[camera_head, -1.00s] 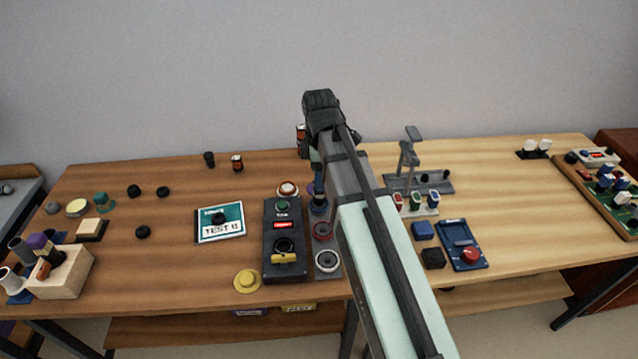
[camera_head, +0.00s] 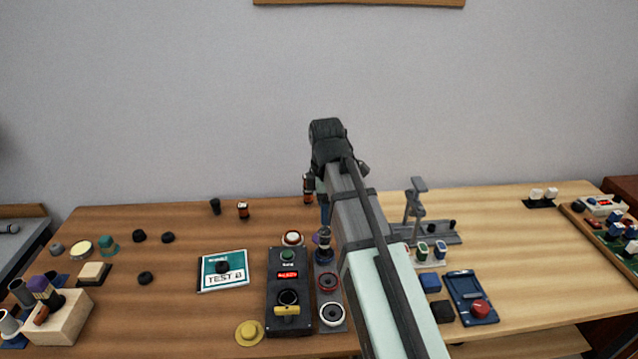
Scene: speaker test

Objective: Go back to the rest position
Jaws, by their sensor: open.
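My arm reaches from the bottom edge, right of centre, up and away over the table. It ends in a dark, blocky joint seen against the wall. No gripper fingers can be made out; the far side of the arm is hidden. A black test box (camera_head: 289,298) stands left of the arm, with a green button, a lit red display and a yellow lever. A column of round speakers (camera_head: 332,314) lies between the box and the arm, partly covered by the arm.
The wooden table (camera_head: 190,320) has a yellow round piece (camera_head: 249,332) near the front. A wooden block (camera_head: 62,318) with items stands at the left. A grey stand (camera_head: 415,205) and a blue tray with a red button (camera_head: 473,298) are right of the arm. Bare tabletop lies further right.

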